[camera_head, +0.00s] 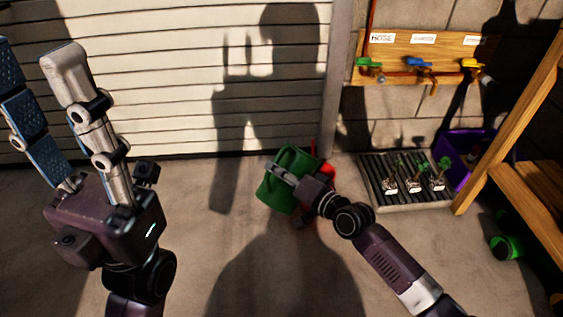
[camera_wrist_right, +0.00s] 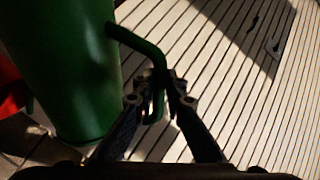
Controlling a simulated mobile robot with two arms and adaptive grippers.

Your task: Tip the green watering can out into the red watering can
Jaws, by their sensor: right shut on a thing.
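The green watering can (camera_head: 290,160) is tilted in the middle of the head view, near the shutter door. My right gripper (camera_head: 280,172) is shut on its handle. In the right wrist view the fingertips (camera_wrist_right: 160,92) close around the green handle, and the green body (camera_wrist_right: 65,70) fills the left side. The red watering can (camera_head: 327,172) is mostly hidden behind the green can and my right gripper. A red part (camera_wrist_right: 12,88) also shows at the left edge of the wrist view. My left gripper (camera_head: 50,90) is raised at the left, open and empty.
A grey ribbed tray (camera_head: 410,205) with several small potted plants stands right of the cans. A purple crate (camera_head: 458,165) and a wooden shelf (camera_head: 510,115) stand beyond it. A board with taps (camera_head: 425,48) hangs on the wall. The floor left of the cans is clear.

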